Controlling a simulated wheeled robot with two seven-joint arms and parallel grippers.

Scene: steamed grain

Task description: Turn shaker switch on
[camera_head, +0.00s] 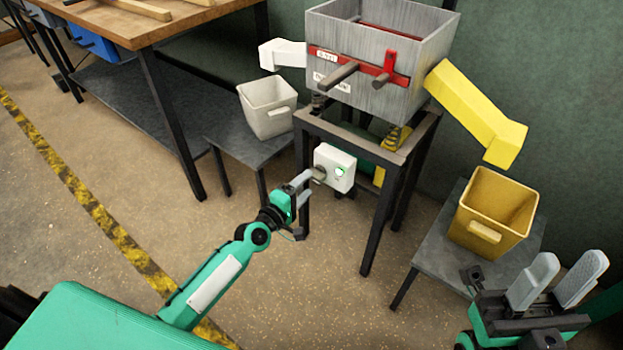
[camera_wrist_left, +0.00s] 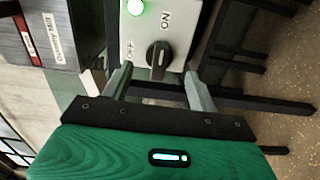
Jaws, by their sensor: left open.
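The shaker switch is a white box (camera_head: 335,168) on the front of the machine's stand, with a dark rotary knob (camera_head: 319,174) and a lit green lamp (camera_head: 340,171). The left wrist view shows the knob (camera_wrist_left: 158,58), the lamp (camera_wrist_left: 135,7) and the ON and OFF labels; the knob's exact setting is hard to tell. My left gripper (camera_head: 302,186) is open just in front of the box. In the left wrist view its fingers (camera_wrist_left: 158,82) lie on either side of the knob, and contact is not visible. My right gripper (camera_head: 558,270) is open and empty at the lower right.
A grey shaker hopper (camera_head: 388,95) with red trim tops the stand, with a white chute (camera_head: 283,54) and a yellow chute (camera_head: 477,110). A white bin (camera_head: 267,107) and a yellow bin (camera_head: 494,210) stand on low tables. A wooden workbench (camera_head: 150,38) is at upper left.

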